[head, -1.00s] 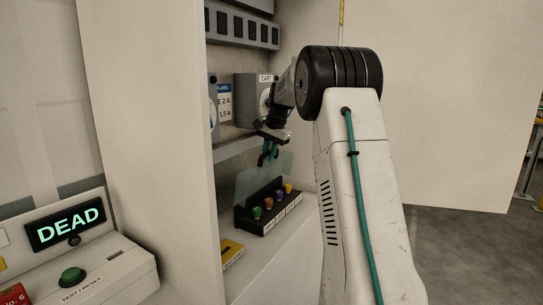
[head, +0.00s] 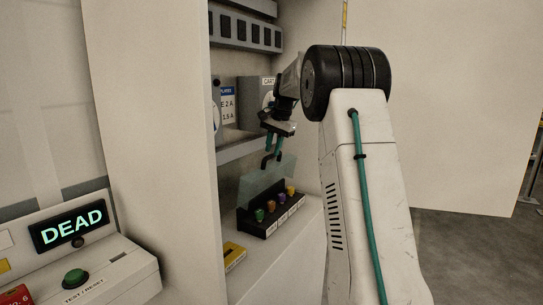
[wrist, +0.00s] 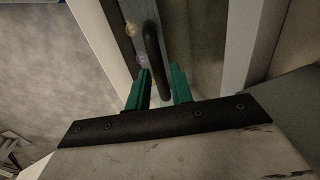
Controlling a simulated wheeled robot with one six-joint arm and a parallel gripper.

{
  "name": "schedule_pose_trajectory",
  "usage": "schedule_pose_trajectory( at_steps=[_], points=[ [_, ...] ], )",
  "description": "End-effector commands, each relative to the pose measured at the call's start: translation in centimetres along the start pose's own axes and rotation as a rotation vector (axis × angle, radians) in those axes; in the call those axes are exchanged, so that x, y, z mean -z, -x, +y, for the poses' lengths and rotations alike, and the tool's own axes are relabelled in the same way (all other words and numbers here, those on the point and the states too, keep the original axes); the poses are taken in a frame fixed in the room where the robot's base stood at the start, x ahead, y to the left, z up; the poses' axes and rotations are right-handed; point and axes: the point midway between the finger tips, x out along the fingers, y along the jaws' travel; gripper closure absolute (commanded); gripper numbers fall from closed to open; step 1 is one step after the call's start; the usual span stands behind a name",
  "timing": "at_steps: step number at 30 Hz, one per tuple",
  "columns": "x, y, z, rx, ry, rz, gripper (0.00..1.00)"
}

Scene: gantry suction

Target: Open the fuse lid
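The fuse lid (head: 262,186) is a clear panel at the fuse block (head: 248,220), with coloured fuses showing in front of and below it. Its black handle (head: 270,160) is at the top edge. My gripper (head: 275,149) is just above the handle in the head view. In the wrist view the green fingers of my gripper (wrist: 160,70) are spread, with the dark handle bar (wrist: 152,42) running down between them, nearer the right finger. A gap shows at the left finger. I cannot tell whether the right finger touches the bar. The lid panel is hard to make out there.
The cabinet's white side wall (head: 165,130) stands left of the fuse block. A grey box (head: 257,95) and a plate chart (head: 228,104) are behind my gripper. A yellow item (head: 233,254) lies on the shelf. A console reading DEAD (head: 72,224) is at lower left.

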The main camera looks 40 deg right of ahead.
Motion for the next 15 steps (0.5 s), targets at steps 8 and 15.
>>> schedule_pose_trajectory(
  at_steps=[8, 15],
  points=[
    [0.0, 3.6, 0.0, 0.001, 0.000, 0.001, 0.78],
    [0.0, 3.9, 0.0, 0.000, 0.000, 0.000, 0.78]
  ],
)
